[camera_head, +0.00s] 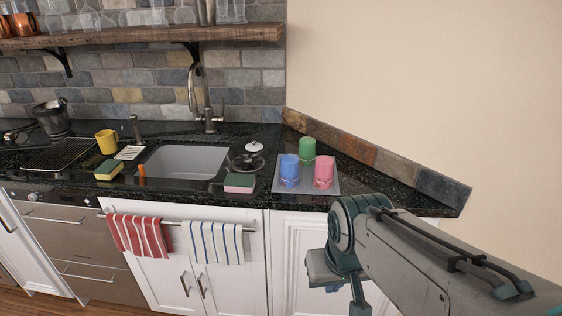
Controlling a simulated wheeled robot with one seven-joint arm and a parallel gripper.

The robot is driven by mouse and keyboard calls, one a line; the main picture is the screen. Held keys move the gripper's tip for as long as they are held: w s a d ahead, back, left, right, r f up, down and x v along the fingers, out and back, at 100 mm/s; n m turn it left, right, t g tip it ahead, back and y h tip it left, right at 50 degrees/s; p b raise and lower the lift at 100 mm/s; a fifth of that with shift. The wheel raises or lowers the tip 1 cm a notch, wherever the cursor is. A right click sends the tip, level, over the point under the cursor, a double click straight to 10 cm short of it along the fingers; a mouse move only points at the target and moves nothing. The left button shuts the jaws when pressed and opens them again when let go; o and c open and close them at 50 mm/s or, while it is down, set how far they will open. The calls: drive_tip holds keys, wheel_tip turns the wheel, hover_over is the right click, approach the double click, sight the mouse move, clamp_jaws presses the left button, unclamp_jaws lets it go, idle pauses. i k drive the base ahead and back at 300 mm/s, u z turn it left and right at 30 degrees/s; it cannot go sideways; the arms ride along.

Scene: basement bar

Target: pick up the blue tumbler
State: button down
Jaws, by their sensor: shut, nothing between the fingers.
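The blue tumbler (289,170) stands upright on a flat grey tray (331,190) on the dark counter, right of the sink. A green tumbler (307,149) stands behind it to the right, and a pink tumbler (323,171) stands just to its right. My gripper (341,292) is in front of the counter, lower than its top and to the right of the blue tumbler, clear of it. It is shut and empty, with the fingertips small and partly covered by my wrist.
A pink and green sponge (239,183) and a glass lid (250,157) lie left of the tray. The sink (186,163) and tall faucet (208,110) are further left. A stone-tiled wall edge (375,158) runs behind the tray. Striped towels (213,242) hang below the sink.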

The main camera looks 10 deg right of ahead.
sight(290, 163)
drive_tip(key=u, duration=0.8)
drive_tip(key=i, duration=1)
drive_tip(key=z, duration=0.7)
